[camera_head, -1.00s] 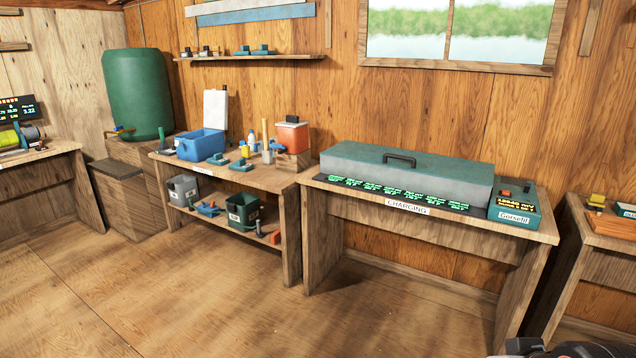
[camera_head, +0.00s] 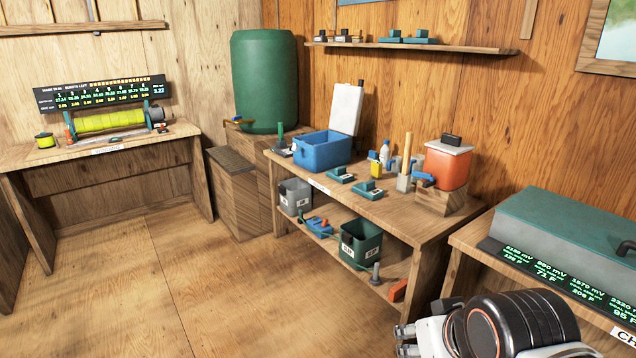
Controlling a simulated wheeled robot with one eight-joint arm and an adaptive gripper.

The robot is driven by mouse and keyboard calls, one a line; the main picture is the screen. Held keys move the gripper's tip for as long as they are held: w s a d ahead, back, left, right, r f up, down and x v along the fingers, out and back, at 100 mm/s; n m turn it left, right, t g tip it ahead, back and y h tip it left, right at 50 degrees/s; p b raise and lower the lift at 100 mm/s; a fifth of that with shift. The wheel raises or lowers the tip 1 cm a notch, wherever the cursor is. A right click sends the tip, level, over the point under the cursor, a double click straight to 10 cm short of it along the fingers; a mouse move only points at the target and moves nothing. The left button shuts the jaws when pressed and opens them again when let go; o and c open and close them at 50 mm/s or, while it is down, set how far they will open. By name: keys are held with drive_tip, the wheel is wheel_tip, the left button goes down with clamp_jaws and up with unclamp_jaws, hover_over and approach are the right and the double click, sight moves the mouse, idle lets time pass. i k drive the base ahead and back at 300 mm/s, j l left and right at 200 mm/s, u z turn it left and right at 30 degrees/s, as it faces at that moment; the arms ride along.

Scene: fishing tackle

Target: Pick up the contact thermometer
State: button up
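I cannot tell for sure which thing is the contact thermometer.
The workbench also holds a blue cooler box (camera_head: 322,151), an orange container (camera_head: 446,168) and small bottles. Its lower shelf holds a dark green bucket (camera_head: 361,245). A green barrel (camera_head: 264,80) stands behind. A charging bench (camera_head: 560,290) is at the right. The floor (camera_head: 130,290) at left is clear.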

sight(376, 166)
drive_tip(key=i+j+z, duration=0.15)
drive_tip(key=i, duration=0.2)
drive_tip(key=i+j+z, duration=0.15)
drive_tip(key=i, duration=0.25)
drive_tip(key=i+j+z, duration=0.15)
drive_tip(key=i, duration=0.2)
drive_tip(key=i+l+u, duration=0.1)
drive_tip(key=i+u, duration=0.35)
drive_tip(key=i, duration=1.85)
